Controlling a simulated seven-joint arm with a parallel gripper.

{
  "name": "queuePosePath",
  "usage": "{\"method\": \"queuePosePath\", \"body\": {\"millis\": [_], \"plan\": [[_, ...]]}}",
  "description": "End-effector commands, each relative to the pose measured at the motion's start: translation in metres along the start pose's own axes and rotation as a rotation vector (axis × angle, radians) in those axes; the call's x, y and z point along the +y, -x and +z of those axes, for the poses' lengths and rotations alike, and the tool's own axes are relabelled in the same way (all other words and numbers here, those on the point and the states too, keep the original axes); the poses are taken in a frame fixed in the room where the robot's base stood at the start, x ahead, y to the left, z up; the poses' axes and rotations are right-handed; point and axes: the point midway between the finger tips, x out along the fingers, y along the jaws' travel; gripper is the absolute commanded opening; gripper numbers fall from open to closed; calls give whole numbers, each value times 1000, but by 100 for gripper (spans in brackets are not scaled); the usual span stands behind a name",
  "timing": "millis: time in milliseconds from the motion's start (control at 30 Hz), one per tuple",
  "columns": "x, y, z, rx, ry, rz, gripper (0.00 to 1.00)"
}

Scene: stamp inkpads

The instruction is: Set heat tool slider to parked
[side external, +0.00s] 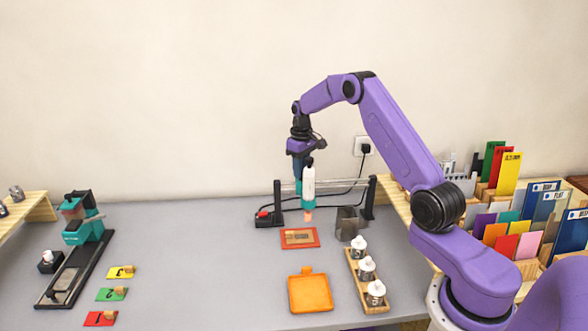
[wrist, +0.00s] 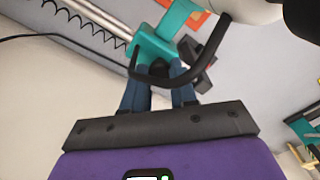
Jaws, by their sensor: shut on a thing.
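The heat tool (side external: 308,188), a white and teal body with a pinkish nozzle tip, hangs upright on a thin rail between two black posts. It is left of the rail's middle, above a red-framed card (side external: 299,238). My gripper (side external: 301,172) reaches down from above at the tool's carriage. In the wrist view, my gripper's blue fingers (wrist: 160,84) are shut on a dark part (wrist: 158,67) at the teal slider carriage (wrist: 150,45). A black loop curves around the fingertips. The exact contact is partly hidden.
A dark grey cup-like holder (side external: 348,222) stands under the rail's right part. The right post (side external: 370,197) and a red switch box (side external: 264,217) flank the rail. An orange tray (side external: 310,292) and a wooden rack of white bottles (side external: 366,270) are in front.

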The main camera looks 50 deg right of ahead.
Motion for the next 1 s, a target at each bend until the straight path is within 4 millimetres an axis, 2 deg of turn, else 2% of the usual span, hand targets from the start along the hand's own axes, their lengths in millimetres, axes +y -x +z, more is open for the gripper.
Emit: {"method": "queuePosePath", "body": {"millis": [300,500,700,1000], "plan": [[56,1,56,-1,-7,-1,0],[80,1,80,-1,-5,0,0],[90,1,90,-1,-2,0,0],[94,1,93,-2,-4,1,0]]}}
